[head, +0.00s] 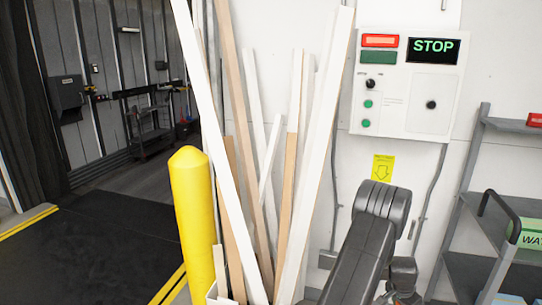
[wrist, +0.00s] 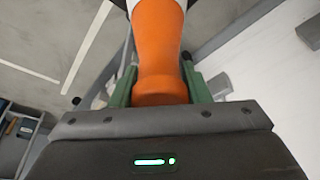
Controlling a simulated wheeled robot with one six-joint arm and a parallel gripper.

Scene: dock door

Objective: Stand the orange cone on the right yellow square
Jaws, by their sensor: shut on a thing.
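The orange cone (wrist: 158,40) is in the wrist view, at the top middle, running up out of the picture. A white band shows near the top edge. My gripper (wrist: 160,88) is shut on the cone, with its green fingers on either side of it. The cone's far end is outside the view. The head view shows my dark arm at the lower right, but neither the gripper nor the cone. No yellow square is identifiable in either view.
In the head view, a yellow bollard (head: 192,220) and leaning boards (head: 318,150) stand before the wall. A control panel (head: 408,85) reads STOP. A grey shelf cart (head: 495,210) stands at the right. A dark dock opening (head: 120,225) lies at the left, with yellow floor lines.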

